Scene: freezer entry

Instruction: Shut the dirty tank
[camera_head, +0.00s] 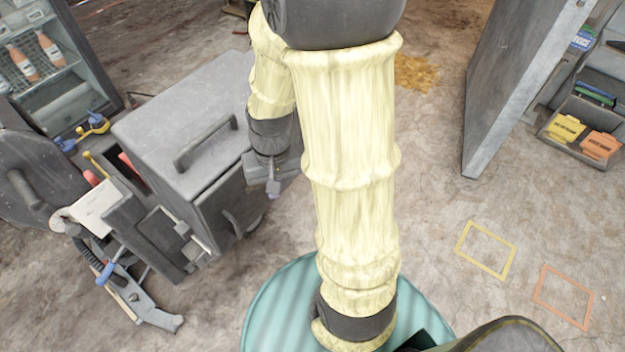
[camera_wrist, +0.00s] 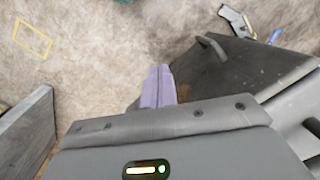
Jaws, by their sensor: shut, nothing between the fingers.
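A grey boxy machine (camera_head: 165,120) stands left of my arm in the head view. Its flat top carries a dark bar handle (camera_head: 205,143), and another curved handle (camera_head: 240,225) sits low on its side. I cannot tell for sure which part is the dirty tank, or whether it is open. My gripper (camera_head: 273,190) hangs beside the machine's right side, shut and empty. In the wrist view the closed purple-grey fingertips (camera_wrist: 158,85) point at the floor, left of a dark panel (camera_wrist: 240,68) with a curved handle (camera_wrist: 212,46). Contact cannot be told.
A shelf with orange-labelled bottles (camera_head: 25,65) stands at the upper left. A grey upright panel (camera_head: 525,80) and a rack with yellow and orange packs (camera_head: 580,130) stand at the right. Yellow (camera_head: 486,249) and orange (camera_head: 564,297) outlines mark the clear floor at right.

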